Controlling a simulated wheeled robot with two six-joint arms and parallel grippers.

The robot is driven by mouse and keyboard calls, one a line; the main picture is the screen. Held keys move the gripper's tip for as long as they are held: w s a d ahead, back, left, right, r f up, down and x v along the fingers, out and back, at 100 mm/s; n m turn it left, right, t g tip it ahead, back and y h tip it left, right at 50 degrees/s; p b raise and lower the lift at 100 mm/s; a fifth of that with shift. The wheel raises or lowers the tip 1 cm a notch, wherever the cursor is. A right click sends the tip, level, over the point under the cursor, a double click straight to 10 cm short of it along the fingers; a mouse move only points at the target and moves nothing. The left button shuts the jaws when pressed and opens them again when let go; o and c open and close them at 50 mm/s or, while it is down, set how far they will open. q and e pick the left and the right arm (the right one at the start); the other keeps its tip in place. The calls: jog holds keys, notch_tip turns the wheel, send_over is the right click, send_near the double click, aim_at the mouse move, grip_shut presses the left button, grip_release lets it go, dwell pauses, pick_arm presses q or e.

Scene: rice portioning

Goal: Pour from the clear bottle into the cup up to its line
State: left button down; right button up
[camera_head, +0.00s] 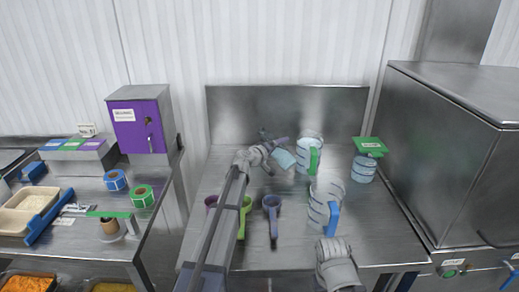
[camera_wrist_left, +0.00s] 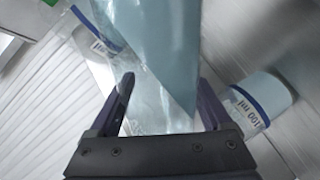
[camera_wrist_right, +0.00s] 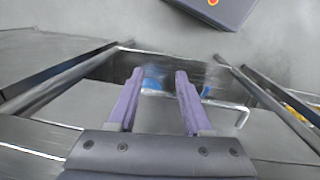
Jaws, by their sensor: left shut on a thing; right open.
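My left gripper (camera_head: 278,143) is over the back middle of the steel table. It is shut on the clear bottle (camera_wrist_left: 170,55), which holds pale blue liquid and looks tilted between the fingers. A pale blue body (camera_head: 285,159) shows just below this gripper in the head view. A cup (camera_wrist_left: 262,100) marked "100 ml" with a blue line stands close to the right finger in the left wrist view. I cannot tell whether liquid is flowing or how high it stands against the line. My right gripper (camera_wrist_right: 155,100) is open and empty in its wrist view.
A green-handled jug (camera_head: 305,146) and a blue-handled jug (camera_head: 322,203) stand on the table. A jar (camera_head: 363,169) is beside a green sign (camera_head: 370,146). A purple-fronted box (camera_head: 140,125) stands on the left counter. A steel cabinet (camera_head: 450,150) borders the right.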

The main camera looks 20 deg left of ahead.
pick_arm(q)
jog(key=shift+f+b, duration=0.35)
jog(key=shift+f, duration=0.1)
dwell(0.4)
jog(key=shift+s+d+r+n+h+p, duration=0.1)
jog(key=shift+d+r+n+h+p, duration=0.05)
jog(key=shift+r+n+p, duration=0.25)
jog(key=shift+s+d+r+n+h+p, duration=0.15)
jog(key=shift+r+n+p, duration=0.15)
jog(key=shift+n+p, duration=0.2)
dwell(1.6)
jog(key=shift+d+n+g, duration=0.2)
jog(key=shift+n+g, duration=0.2)
jog(key=shift+n, duration=0.3)
dwell(1.8)
jog(key=shift+r+n+h+p, duration=0.3)
jog(key=shift+r+n+p, duration=0.3)
jog(key=shift+p, duration=0.1)
dwell(1.5)
